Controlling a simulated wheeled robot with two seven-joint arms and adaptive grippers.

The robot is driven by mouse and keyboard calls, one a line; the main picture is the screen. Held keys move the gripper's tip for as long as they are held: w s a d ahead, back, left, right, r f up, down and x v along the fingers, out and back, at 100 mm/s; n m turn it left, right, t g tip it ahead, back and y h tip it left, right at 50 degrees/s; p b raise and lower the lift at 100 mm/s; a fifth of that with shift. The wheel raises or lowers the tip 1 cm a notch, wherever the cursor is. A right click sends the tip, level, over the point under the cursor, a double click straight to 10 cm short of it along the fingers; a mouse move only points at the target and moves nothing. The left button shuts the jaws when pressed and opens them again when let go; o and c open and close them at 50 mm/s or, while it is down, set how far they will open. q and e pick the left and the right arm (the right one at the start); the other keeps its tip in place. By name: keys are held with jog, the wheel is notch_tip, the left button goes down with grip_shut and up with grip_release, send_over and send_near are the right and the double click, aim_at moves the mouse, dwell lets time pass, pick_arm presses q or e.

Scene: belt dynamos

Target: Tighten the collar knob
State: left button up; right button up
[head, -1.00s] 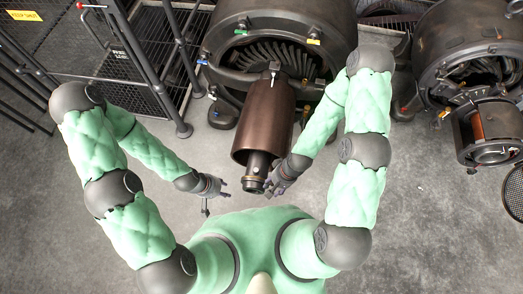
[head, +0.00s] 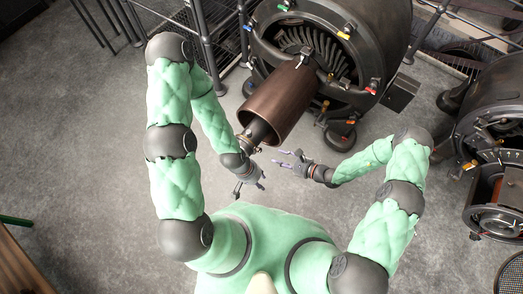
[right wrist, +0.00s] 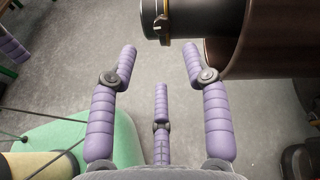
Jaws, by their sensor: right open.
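The dark shaft (head: 259,132) sticks out of the brown drum, and near its end is a collar with a brass-coloured band (right wrist: 166,24). A small knob-like piece (right wrist: 161,19) sits on that band in the right wrist view. My right gripper (head: 282,159) is open and empty, with its purple fingers pointing at the shaft end from the right, apart from it. In the wrist view the spread fingertips (right wrist: 160,55) stop short of the collar. My left gripper (head: 263,181) is just below the shaft end; its finger opening is too small to tell. A thin dark piece (head: 237,191) shows beside it.
The brown drum (head: 285,100) slopes up to a large round dynamo housing (head: 377,50) with coloured fittings. A second machine (head: 497,185) stands at the right edge. Dark railings (head: 205,40) stand behind.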

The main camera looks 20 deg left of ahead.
aim_at(260, 151)
jog(key=shift+b+x, duration=1.7)
jog(key=shift+x, duration=3.65)
jog(key=shift+w+r, duration=0.1)
grip_shut()
